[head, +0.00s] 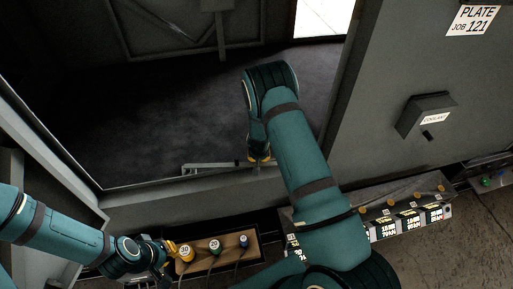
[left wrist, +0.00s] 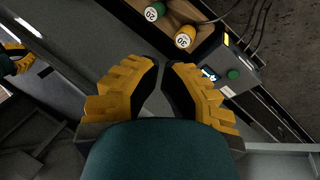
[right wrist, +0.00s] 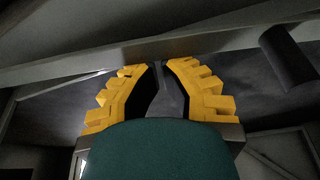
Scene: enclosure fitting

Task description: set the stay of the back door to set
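The stay (head: 205,168) is a thin grey metal bar at the near lower edge of the dark enclosure opening. My right gripper (head: 259,160) reaches down to the right end of this bar. In the right wrist view, my right gripper (right wrist: 161,66) has its fingertips close together with a narrow grey piece between them; whether they grip it is unclear. My left gripper (head: 172,248) hangs beside the yellow knob marked 30, and no held thing shows in it. In the left wrist view, my left gripper (left wrist: 162,64) has its fingertips almost together. Any set marking on the stay is too small to read.
A wooden tray (head: 232,263) holds the yellow 30 knob (head: 186,253), a green 20 knob (head: 214,246) and a blue one (head: 243,241). A row of labelled boxes (head: 410,221) stands right of my right arm. A coolant box (head: 427,115) juts from the right panel.

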